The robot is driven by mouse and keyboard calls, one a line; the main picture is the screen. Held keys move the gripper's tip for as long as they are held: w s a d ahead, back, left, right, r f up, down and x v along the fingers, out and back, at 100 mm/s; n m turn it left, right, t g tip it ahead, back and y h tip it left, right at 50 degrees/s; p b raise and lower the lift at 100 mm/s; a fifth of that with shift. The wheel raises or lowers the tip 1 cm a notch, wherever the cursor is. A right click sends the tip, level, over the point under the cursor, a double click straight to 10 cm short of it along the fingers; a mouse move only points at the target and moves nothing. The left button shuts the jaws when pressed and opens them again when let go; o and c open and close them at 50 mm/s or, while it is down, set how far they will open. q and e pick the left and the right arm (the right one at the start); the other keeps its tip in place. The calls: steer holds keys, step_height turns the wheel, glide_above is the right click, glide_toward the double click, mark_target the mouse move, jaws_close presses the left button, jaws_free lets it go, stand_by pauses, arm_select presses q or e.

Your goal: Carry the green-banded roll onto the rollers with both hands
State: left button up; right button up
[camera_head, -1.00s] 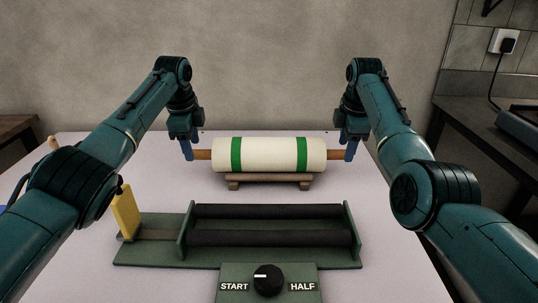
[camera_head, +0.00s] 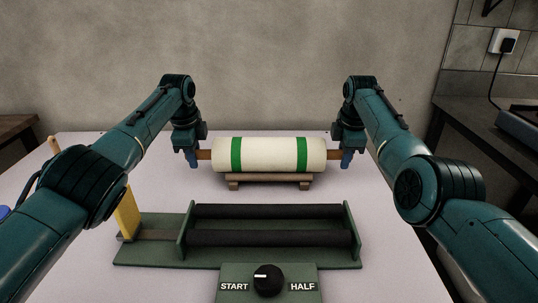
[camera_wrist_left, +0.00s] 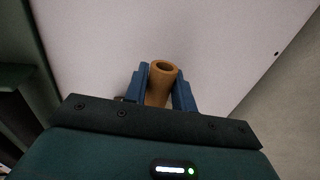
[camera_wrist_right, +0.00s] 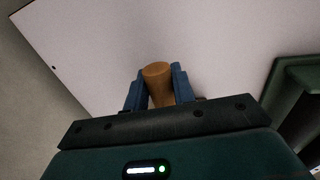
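The cream roll (camera_head: 270,154) with two green bands lies level on a low wooden stand (camera_head: 270,178) at the back of the table. Its wooden handles stick out at both ends. My left gripper (camera_head: 193,160) is at the left handle, with blue fingers on both sides of it; the handle end (camera_wrist_left: 163,80) shows between them in the left wrist view. My right gripper (camera_head: 346,160) straddles the right handle (camera_wrist_right: 158,82) in the same way. Whether the fingers press on the handles is unclear. The dark rollers (camera_head: 270,238) lie bare in a green frame (camera_head: 186,232) in front.
A yellow upright block (camera_head: 127,215) stands at the left end of the green frame. A dial (camera_head: 268,280) marked START and HALF is at the front. A blue item (camera_head: 4,212) shows at the left edge. Table is clear between stand and rollers.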

arm_select(q)
jaws_close()
arm_select(e)
jaws_close()
arm_select(q)
steer(key=shift+r, duration=0.2)
arm_select(e)
steer(key=shift+r, duration=0.15)
